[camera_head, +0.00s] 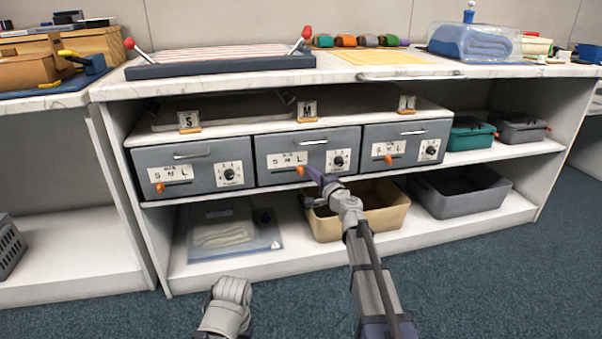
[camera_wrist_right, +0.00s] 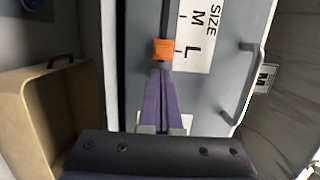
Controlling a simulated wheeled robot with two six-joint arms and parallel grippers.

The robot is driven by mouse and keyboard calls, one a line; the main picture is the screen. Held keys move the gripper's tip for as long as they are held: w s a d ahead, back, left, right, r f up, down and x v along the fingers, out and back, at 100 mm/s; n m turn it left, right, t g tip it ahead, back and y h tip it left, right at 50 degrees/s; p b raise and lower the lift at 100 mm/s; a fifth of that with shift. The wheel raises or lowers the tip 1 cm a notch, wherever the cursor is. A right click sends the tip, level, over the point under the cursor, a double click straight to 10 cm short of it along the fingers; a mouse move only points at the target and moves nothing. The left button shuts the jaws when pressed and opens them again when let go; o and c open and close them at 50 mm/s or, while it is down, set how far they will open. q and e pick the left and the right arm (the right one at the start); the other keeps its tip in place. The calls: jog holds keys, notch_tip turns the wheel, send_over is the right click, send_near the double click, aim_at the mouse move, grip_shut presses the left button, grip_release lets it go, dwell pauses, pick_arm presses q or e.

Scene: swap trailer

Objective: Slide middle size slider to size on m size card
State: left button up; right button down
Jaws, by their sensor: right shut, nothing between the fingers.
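The middle grey drawer (camera_head: 335,145) has a white size label (camera_head: 287,161) with a slot and an orange slider (camera_head: 300,170). The slider sits at the L end, and the right wrist view shows the same orange slider (camera_wrist_right: 163,50) beside the L. A card marked M (camera_head: 307,110) stands above this drawer. My right gripper (camera_head: 313,174) is shut and empty, with its purple fingertips (camera_wrist_right: 161,72) right at the slider's L-side edge; I cannot tell if they touch. Only a grey part of my left arm shows; its gripper is out of view.
Similar drawers stand left (camera_head: 190,165) and right (camera_head: 407,145), each with a slider and dial. A tan bin (camera_head: 385,222) and a grey bin (camera_head: 460,205) sit on the lower shelf. The countertop (camera_head: 230,72) overhangs above. The floor in front is clear.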

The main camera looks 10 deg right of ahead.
jog(key=shift+w, duration=0.1)
dwell(0.5)
jog(key=shift+a, duration=2.3)
jog(key=shift+d, duration=1)
send_near(295, 170)
jog(key=v, duration=0.3)
jog(key=shift+r, duration=0.1)
